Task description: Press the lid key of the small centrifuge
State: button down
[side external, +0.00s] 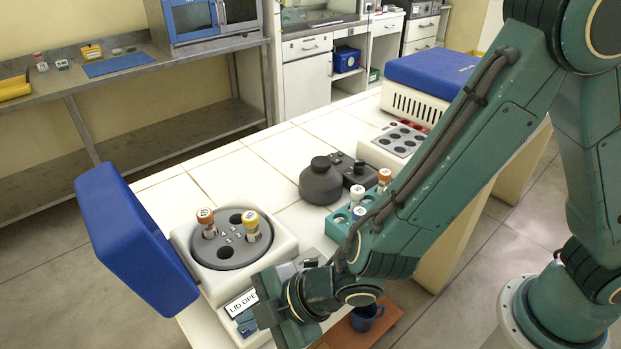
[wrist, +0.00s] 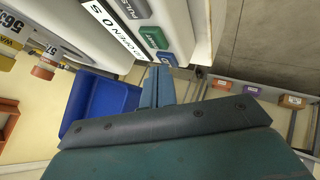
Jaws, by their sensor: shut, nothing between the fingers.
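The small centrifuge (side external: 290,235) stands on the white bench with its blue lid (side external: 135,240) raised. Its grey rotor (side external: 215,258) holds an orange-capped tube (side external: 206,222) and a yellow-capped tube (side external: 251,225). The wrist view shows the label (wrist: 112,30) beside a grey key marked PULSE (wrist: 133,8), a green key (wrist: 155,37) and a blue key (wrist: 168,58). My gripper (wrist: 158,72) is shut and empty, tips at the blue key; I cannot tell whether they touch it.
A teal tube rack (side external: 345,222) with several capped tubes stands right of the centrifuge, close to my arm. Behind it are a dark round device (side external: 320,182) and a grey well block (side external: 400,142). A blue mug (side external: 366,316) stands below my wrist. The bench's back left is clear.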

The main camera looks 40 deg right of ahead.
jog(key=shift+f, duration=0.2)
jog(key=shift+r, duration=0.1)
dwell(0.5)
jog(key=shift+r, duration=0.7)
jog(key=shift+r, duration=2.5)
